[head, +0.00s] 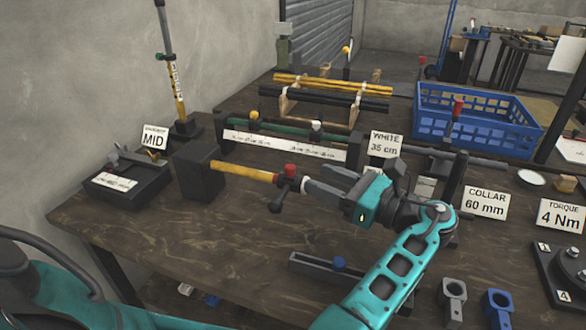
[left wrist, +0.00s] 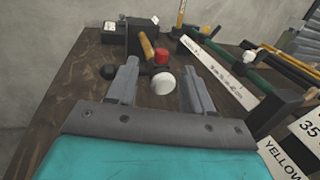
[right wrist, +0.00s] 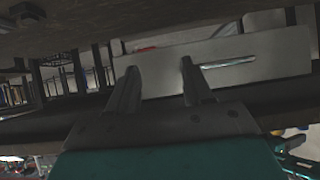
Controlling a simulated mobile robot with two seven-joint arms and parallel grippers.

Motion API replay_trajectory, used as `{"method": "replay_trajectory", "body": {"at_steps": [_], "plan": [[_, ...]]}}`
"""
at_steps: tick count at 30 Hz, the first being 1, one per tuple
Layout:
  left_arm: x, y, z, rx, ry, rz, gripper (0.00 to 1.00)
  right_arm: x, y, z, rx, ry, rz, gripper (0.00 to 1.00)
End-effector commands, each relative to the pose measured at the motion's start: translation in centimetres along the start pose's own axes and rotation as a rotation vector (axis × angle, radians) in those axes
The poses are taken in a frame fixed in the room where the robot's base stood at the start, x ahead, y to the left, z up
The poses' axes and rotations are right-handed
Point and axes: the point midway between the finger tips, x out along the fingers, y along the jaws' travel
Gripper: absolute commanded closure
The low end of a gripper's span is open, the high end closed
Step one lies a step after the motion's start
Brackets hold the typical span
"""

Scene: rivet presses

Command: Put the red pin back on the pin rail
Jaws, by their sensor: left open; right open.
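A red cap (head: 290,170) sits near the end of a yellow bar (head: 245,172) that sticks out of a dark block. A white knob (head: 304,184) and a dark knob (head: 275,206) are beside it. My left gripper (head: 316,178) is open, its fingers pointing at these knobs; in the left wrist view the red cap (left wrist: 162,57) and the white knob (left wrist: 163,80) show between the fingers. My right gripper (right wrist: 158,66) is open and empty.
A long rail with a white scale (head: 280,144) lies behind the yellow bar. A blue crate (head: 478,122) stands at the back right. COLLAR (head: 485,203) and TORQUE (head: 562,214) signs stand at right. The left front table top is clear. A grey panel (right wrist: 215,68) is near my right gripper.

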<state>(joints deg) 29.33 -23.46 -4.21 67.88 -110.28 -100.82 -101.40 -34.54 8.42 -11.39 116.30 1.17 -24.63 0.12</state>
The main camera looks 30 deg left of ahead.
Motion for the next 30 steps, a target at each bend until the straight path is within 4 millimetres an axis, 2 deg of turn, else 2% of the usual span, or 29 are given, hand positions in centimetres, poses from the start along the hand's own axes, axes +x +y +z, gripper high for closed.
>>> {"method": "replay_trajectory", "body": {"at_steps": [3,11,19,22,29,30], "plan": [[2.1,0.1,-0.1,-0.001,0.000,0.003,0.49,-0.1,-0.1,0.6,0.001,-0.013,-0.003,0.49],[4.2,0.0,-0.2,0.000,-0.001,0.001,0.49,0.0,-0.1,0.9,-0.001,-0.016,-0.003,0.49],[8.1,-0.3,-0.4,-0.001,-0.002,0.001,0.49,0.3,-0.1,0.6,-0.003,-0.012,-0.004,0.49],[8.7,-0.3,-0.5,0.000,-0.001,0.000,0.49,0.3,-0.1,0.2,-0.004,-0.003,-0.005,0.49],[8.8,-0.3,-0.5,0.000,0.000,-0.001,0.49,0.4,-0.1,0.0,-0.004,0.003,-0.005,0.49],[8.8,-0.3,-0.5,0.000,0.000,-0.001,0.53,0.4,-0.1,0.0,-0.004,0.003,-0.005,0.49]]}}
